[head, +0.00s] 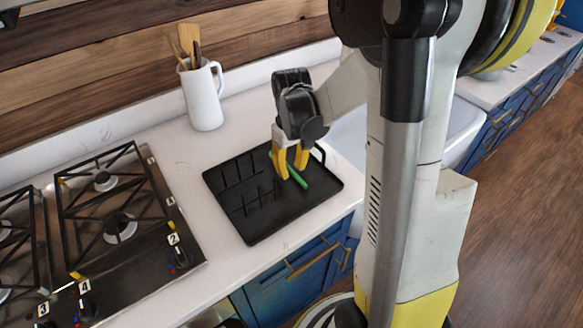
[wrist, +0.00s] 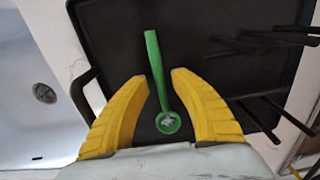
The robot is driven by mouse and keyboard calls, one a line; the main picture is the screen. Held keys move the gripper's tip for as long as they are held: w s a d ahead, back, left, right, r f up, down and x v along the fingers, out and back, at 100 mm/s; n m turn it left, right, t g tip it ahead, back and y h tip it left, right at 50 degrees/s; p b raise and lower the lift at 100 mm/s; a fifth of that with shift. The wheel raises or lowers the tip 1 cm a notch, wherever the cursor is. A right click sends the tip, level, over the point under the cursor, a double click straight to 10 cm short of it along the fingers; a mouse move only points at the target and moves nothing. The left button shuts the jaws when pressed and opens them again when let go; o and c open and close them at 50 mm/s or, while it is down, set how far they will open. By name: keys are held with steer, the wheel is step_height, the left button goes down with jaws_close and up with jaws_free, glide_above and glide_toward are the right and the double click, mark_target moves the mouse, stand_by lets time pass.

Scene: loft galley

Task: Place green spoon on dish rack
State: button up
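The green spoon (wrist: 160,85) lies on the flat part of the black dish rack (wrist: 120,48), with its bowl end toward my gripper in the wrist view. In the head view the spoon (head: 298,178) shows beside my yellow fingers on the right part of the rack (head: 262,228). My gripper (wrist: 158,82) is open, with one finger on each side of the spoon and gaps between them. In the head view my gripper (head: 290,174) is low over the rack. Whether the fingertips touch the rack is unclear.
The rack's upright prongs (wrist: 265,45) stand right of the spoon in the wrist view. A sink (wrist: 35,100) lies to the left there. In the head view, a gas stove (head: 120,225) is at left and a white utensil jug (head: 202,95) stands behind the rack.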

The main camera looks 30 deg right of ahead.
mark_target(291, 171)
step_height(291, 171, up, 12)
steer(key=p, duration=0.4)
steer(key=s+a+r+t, duration=0.3)
steer(key=s+a, duration=0.2)
steer(key=a, duration=0.1)
steer(key=s+a+r+t, duration=0.3)
steer(key=s+a+t, duration=0.1)
steer(key=a, duration=0.3)
steer(key=shift+s+a, duration=0.3)
steer(key=shift+s, duration=0.35)
step_height(291, 171, down, 3)
steer(key=b, duration=0.3)
steer(key=shift+r, duration=0.2)
